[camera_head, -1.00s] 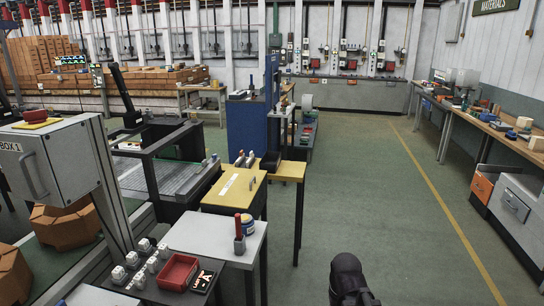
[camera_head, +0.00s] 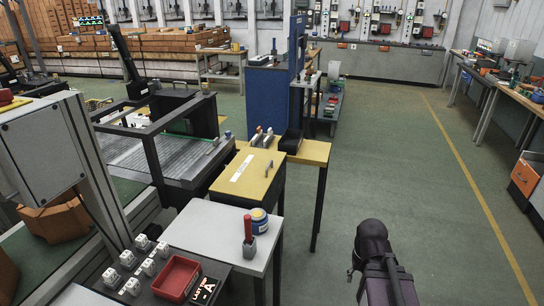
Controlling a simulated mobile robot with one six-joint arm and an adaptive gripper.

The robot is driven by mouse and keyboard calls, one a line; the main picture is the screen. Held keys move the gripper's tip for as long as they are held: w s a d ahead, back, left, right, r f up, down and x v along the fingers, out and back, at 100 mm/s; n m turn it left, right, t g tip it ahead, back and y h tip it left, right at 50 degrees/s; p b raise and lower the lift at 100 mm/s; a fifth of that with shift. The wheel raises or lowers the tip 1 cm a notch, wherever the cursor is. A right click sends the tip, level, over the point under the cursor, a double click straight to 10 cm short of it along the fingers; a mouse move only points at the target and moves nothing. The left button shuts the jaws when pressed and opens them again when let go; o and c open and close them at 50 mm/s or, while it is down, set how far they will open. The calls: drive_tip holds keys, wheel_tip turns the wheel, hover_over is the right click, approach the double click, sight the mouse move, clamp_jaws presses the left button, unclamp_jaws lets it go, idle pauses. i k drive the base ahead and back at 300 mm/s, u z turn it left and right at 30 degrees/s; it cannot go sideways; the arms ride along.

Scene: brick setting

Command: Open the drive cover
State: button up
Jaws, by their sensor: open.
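The cover is most likely the yellow lid (camera_head: 238,180) with a white label strip, on a dark box left of the picture's middle. It lies flat and looks shut. A small grey handle (camera_head: 269,169) stands up near its right edge. A black part of my arm shows at the lower right, over the floor and well apart from the lid. My gripper's fingers cannot be made out.
A yellow-topped table (camera_head: 315,152) with a black bin stands behind the lid. The green floor (camera_head: 400,180) to the right is clear.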

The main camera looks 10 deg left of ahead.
sight(250, 175)
drive_tip(key=z, duration=0.1)
drive_tip(key=i, duration=1.4)
drive_tip(key=z, duration=0.05)
